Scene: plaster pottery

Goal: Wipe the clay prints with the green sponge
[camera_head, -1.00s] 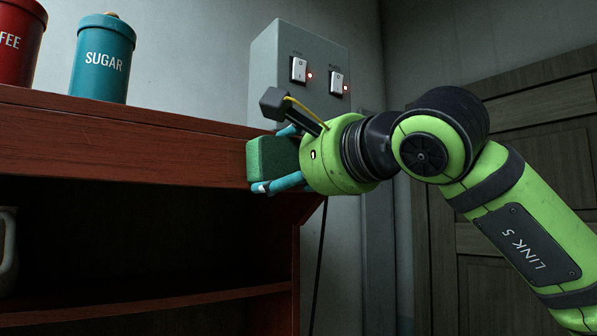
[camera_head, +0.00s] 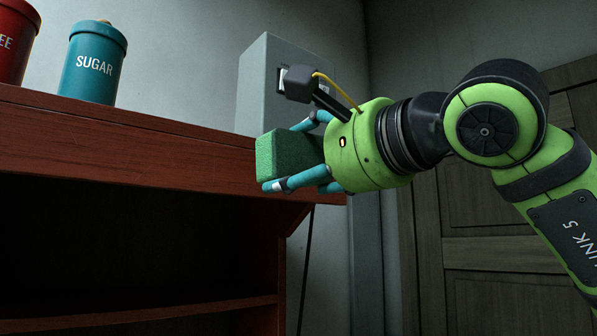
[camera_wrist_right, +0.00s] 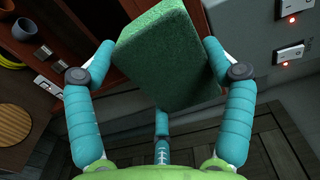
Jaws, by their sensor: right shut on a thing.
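The green sponge (camera_head: 284,156) is a rough block held in my right gripper (camera_head: 300,155), in front of the right end of the reddish wooden shelf unit (camera_head: 120,150). In the right wrist view, the sponge (camera_wrist_right: 160,55) sits between the teal fingers of my right gripper (camera_wrist_right: 160,72), one on each side and a third below. My left gripper is not in view. No clay prints can be made out in either view.
A teal sugar canister (camera_head: 93,64) and a red canister (camera_head: 14,40) stand on top of the shelf unit. A grey switch box (camera_head: 258,85) is on the wall behind the gripper; its switches (camera_wrist_right: 290,52) show in the wrist view. A wooden door (camera_head: 450,200) is at right.

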